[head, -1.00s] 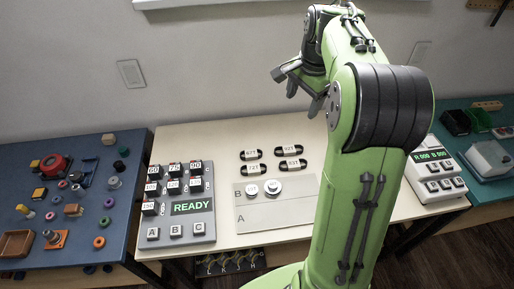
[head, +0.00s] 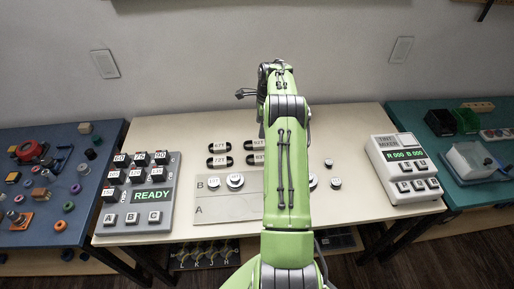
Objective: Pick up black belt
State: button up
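Several black belts lie flat on the cream table in two rows, each a small oval loop with a white label. The upper left one (head: 219,147) reads about 67T, the lower left one (head: 219,161) about 72T. The upper right (head: 255,146) and lower right (head: 256,160) ones are partly covered by my arm. My gripper (head: 251,110) is above and beyond the belts, near the back of the table. One finger points left and the other shows beside the arm link, so it looks open and empty.
A grey A/B mat (head: 226,209) holds round white-topped pieces. More small round pieces (head: 328,163) lie right of my arm. Blue and teal tables flank this one.

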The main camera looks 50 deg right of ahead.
aim_at(259, 143)
jog(key=f, duration=0.3)
jog(key=f+b, duration=0.1)
jog(key=f, duration=0.1)
jog(key=f+b, duration=0.1)
jog(key=f, duration=0.2)
jog(key=shift+w+a+f, duration=0.3)
jog(key=shift+w+f, duration=0.05)
jog(key=shift+w, duration=0.05)
jog(key=shift+r, duration=0.1)
